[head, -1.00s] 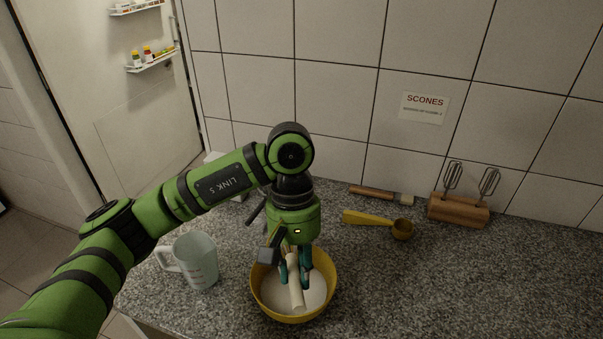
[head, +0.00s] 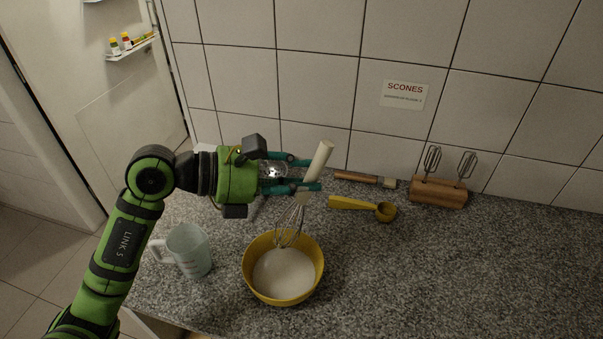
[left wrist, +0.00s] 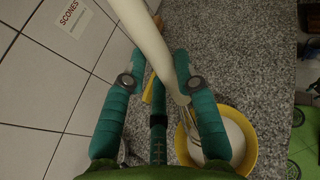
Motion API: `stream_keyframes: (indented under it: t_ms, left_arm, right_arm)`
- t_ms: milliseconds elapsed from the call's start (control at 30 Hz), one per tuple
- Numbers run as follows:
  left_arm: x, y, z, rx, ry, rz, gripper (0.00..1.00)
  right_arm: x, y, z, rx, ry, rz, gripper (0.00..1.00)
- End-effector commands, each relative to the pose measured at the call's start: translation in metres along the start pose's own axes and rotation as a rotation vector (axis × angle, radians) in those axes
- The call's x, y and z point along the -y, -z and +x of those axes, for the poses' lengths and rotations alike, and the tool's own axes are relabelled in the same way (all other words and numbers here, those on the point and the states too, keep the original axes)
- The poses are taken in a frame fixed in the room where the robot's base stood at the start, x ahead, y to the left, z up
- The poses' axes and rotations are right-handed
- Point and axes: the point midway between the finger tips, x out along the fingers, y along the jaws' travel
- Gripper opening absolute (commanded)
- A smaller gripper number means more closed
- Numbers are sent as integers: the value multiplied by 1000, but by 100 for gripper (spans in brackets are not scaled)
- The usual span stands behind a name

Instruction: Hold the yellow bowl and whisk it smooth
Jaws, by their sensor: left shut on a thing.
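The yellow bowl (head: 257,287) stands on the counter with a pale mixture (head: 284,275) in it. My left gripper (head: 312,174) points sideways, above and behind the bowl, and is shut on the cream handle of the whisk (head: 318,160). The whisk is tilted, handle up to the right, its wire end down at the bowl's far inner side. I cannot tell whether the wires touch the mixture. In the left wrist view the handle passes between the fingers (left wrist: 162,85), and the bowl (left wrist: 250,150) shows at lower right. My right gripper is in neither view.
A measuring jug (head: 190,252) stands left of the bowl. A yellow scoop (head: 355,204), a brush (head: 358,178) and a wooden block with beaters (head: 438,192) are along the tiled wall. Counter right of the bowl is free.

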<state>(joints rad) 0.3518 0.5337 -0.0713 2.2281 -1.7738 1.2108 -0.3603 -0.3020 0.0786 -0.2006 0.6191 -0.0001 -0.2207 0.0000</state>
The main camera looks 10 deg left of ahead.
Motion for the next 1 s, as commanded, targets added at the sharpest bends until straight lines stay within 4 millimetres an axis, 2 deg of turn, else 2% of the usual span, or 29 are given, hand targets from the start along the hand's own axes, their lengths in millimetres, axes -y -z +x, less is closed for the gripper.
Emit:
stream_keyframes:
  t_ms: [567, 1000]
  left_arm:
    - [0, 40, 12, -2, 4, 0, 0]
    - [0, 75, 23, -3, 4, 2, 0]
  right_arm:
    - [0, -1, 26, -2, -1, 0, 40]
    - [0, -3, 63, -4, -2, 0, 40]
